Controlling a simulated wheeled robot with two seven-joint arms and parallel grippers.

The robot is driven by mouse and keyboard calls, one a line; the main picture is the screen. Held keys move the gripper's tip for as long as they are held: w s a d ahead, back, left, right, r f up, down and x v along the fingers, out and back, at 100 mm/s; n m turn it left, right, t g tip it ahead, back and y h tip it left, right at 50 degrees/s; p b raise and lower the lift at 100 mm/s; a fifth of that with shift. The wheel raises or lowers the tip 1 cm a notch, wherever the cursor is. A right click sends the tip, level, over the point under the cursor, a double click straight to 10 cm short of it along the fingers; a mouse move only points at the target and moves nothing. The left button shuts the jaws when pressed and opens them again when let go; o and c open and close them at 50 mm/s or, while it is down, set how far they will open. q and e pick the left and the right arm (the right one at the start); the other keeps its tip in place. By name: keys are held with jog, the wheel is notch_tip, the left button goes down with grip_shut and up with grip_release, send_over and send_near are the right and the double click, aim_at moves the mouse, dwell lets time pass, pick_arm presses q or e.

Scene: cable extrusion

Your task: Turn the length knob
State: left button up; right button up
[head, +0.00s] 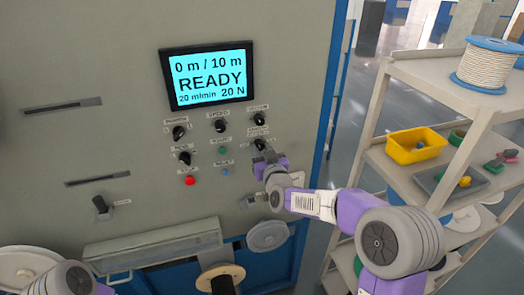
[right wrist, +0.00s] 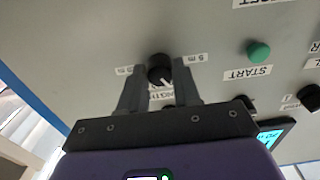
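The length knob (right wrist: 160,68) is a small black dial with a white mark, on the grey machine panel. Labels, one reading "5 m", sit around it in the right wrist view. In the head view the knob (head: 260,144) is at the lower right of the control group, partly covered by my right gripper (head: 262,156). In the right wrist view the right gripper (right wrist: 160,72) has one finger on each side of the knob, seemingly open with slight gaps. The screen (head: 209,76) reads "0 m / 10 m", "READY". My left gripper is out of view; part of that arm shows bottom left.
Other black knobs (head: 220,126), a green button (head: 223,151) and a red button (head: 190,181) sit close left of the gripper. A shelf (head: 408,72) at right holds a cable spool (head: 489,62) and a yellow bin (head: 415,147). Spool holders (head: 267,235) stick out below.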

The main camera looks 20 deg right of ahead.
jog(key=c, duration=0.5)
jog(key=shift+f+m+b, duration=0.1)
jog(key=shift+m+b, duration=0.4)
jog(key=shift+b, duration=0.3)
grip_shut()
jog(key=m+b, duration=0.6)
jog(key=b, duration=0.1)
jog(key=shift+m+b, duration=0.3)
jog(key=shift+b, duration=0.1)
jog(key=m+b, duration=0.2)
jog(key=shift+m, duration=0.4)
jog(key=m+b, duration=0.2)
jog(key=m, duration=0.1)
jog(key=shift+a+b, duration=0.1)
jog(key=shift+b, duration=0.2)
jog(key=m+b, duration=0.1)
jog(key=m, duration=0.2)
jog(key=m+b, duration=0.2)
jog(key=m, duration=0.1)
jog(key=shift+m, duration=0.4)
jog(key=shift+r+m+b, duration=0.15)
jog(key=shift+m+b, duration=0.15)
jog(key=shift+m, duration=0.6)
jog(key=shift+r+m+b, duration=0.15)
jog(key=shift+m+b, duration=0.15)
jog(key=shift+m, duration=0.6)
